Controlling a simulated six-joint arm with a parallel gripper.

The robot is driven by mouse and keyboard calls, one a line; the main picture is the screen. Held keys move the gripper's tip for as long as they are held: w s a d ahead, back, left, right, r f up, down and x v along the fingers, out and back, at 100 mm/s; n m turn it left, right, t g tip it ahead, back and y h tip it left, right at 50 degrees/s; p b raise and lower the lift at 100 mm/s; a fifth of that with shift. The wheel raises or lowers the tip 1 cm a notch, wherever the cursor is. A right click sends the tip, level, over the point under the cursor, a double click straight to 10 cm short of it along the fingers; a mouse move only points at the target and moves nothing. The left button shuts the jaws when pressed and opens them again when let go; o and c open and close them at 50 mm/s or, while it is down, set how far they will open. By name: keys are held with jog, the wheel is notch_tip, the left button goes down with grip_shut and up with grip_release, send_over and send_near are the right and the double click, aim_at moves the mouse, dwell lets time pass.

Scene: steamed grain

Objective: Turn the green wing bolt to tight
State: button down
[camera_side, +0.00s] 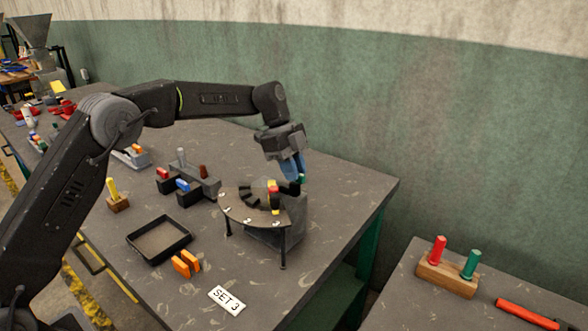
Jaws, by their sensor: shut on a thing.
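The green wing bolt (302,179) sits at the upper right of a grey block (292,212), behind a half-round plate on legs (238,207). Only a small green part of it shows. My gripper (294,170) points down with blue fingertips over the bolt and is shut on it. The fingers hide most of the bolt, so its turn angle cannot be read. A red, yellow and black upright piece (273,197) stands on the plate beside a dark curved scale (249,195).
Dark blocks with coloured handles (188,185) stand left. A wooden holder (447,275) with red and green pegs is on another table at right. The wall is behind.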

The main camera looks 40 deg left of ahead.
jog(key=c, duration=1.1)
grip_release()
jog(key=shift+r, duration=0.1)
jog(key=v, duration=1.3)
jog(key=shift+a+r, duration=0.15)
jog(key=shift+r, duration=0.15)
